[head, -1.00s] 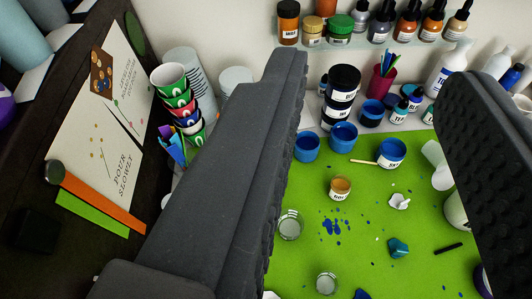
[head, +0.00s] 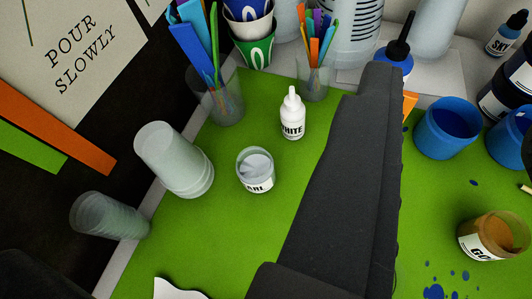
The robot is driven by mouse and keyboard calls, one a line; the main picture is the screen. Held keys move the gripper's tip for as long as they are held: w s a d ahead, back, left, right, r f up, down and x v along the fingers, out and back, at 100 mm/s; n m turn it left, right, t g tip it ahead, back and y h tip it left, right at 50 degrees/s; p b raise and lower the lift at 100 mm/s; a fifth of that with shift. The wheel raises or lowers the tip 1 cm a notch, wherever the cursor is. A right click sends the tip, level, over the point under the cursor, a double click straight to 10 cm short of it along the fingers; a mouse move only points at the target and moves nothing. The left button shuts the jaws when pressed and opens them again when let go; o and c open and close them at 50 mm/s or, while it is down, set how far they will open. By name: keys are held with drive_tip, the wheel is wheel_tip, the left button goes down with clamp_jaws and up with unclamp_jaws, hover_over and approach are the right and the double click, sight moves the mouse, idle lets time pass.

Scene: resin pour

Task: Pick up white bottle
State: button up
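The white bottle (head: 292,116) is small, with a pointed nozzle and a label reading "WHITE". Only a sliver of the right finger shows at the right edge. The bottle lies outside the gap, to the left of the left finger.
A pearl jar (head: 255,171) stands close in front of the bottle. Behind are a cup of colored sticks (head: 316,78) and another stick cup (head: 216,98). Clear cup stacks (head: 172,160) stand left. Blue cups (head: 446,128) and a gold jar (head: 492,236) are right.

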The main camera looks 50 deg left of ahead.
drive_tip(key=n+g+y, duration=0.1)
drive_tip(key=n+y, duration=0.1)
approach(290, 105)
drive_tip(key=b+x, duration=0.1)
drive_tip(key=x, duration=0.3)
drive_tip(key=shift+w+f, duration=0.15)
drive_tip(key=shift+f, duration=0.1)
drive_tip(key=shift+b+x, duration=0.8)
drive_tip(key=shift+x, duration=2.45)
drive_tip(key=shift+r, duration=0.2)
clamp_jaws()
